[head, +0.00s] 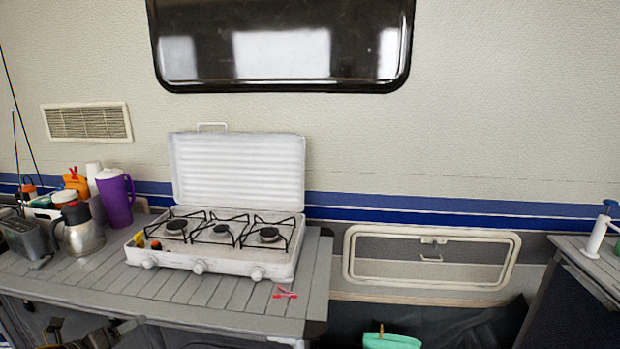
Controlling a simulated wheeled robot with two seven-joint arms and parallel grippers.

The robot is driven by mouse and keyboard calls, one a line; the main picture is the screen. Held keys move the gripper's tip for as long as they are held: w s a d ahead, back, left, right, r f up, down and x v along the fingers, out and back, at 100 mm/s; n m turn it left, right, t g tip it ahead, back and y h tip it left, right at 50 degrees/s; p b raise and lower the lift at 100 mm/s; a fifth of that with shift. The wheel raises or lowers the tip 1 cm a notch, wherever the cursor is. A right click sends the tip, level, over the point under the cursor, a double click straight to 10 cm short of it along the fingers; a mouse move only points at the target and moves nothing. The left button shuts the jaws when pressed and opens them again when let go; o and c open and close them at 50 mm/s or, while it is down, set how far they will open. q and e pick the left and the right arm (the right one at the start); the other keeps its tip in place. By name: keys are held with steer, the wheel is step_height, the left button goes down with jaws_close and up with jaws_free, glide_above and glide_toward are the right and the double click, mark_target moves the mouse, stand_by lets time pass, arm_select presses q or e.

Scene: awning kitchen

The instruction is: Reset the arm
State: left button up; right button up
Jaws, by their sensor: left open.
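My left gripper (96,333) shows only in part at the bottom left, low in front of the slatted table (185,288). It is open, and I see nothing held in it. The frame's bottom edge cuts off much of the arm. My right gripper is not in view.
A white three-burner stove (215,262) with its lid up stands on the table. A purple jug (116,198), a metal pot (80,236) and a grey box (26,238) crowd the left end. A small red item (285,293) lies near the front right. A teal item (391,341) is below.

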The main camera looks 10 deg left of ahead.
arm_select(q)
steer(key=s+a+f+n+g+y, duration=0.1)
steer(key=s+a+f+n+y, duration=0.15)
steer(key=a+f+n, duration=0.35)
steer(key=s+a+f+n+g+y, duration=0.1)
steer(key=s+a+f+n+y, duration=0.2)
steer(key=a+f, duration=0.55)
steer(key=s+a+f+n+g+y, duration=0.1)
steer(key=s+f+n+g, duration=0.1)
steer(key=s+f+n, duration=0.6)
steer(key=s+a+f+n+g+y, duration=0.1)
steer(key=s+a+f+n+g, duration=0.15)
steer(key=s+f, duration=0.7)
steer(key=s+d+f+n+g+h, duration=0.1)
steer(key=s+d+f+n+g, duration=0.15)
steer(key=s+d+f, duration=0.6)
steer(key=s+d+f+n+g+h, duration=0.1)
steer(key=s+d+f+n+g, duration=0.15)
steer(key=s+d+f, duration=0.6)
steer(key=s+d+f+n+h, duration=0.1)
steer(key=d+f, duration=0.3)
steer(key=d, duration=0.7)
steer(key=s+d+f+n+g+h, duration=0.1)
steer(key=d+f, duration=0.3)
steer(key=d, duration=0.7)
steer(key=shift+s+f+h, duration=0.35)
steer(key=shift+s+f, duration=0.05)
steer(key=shift+s, duration=0.35)
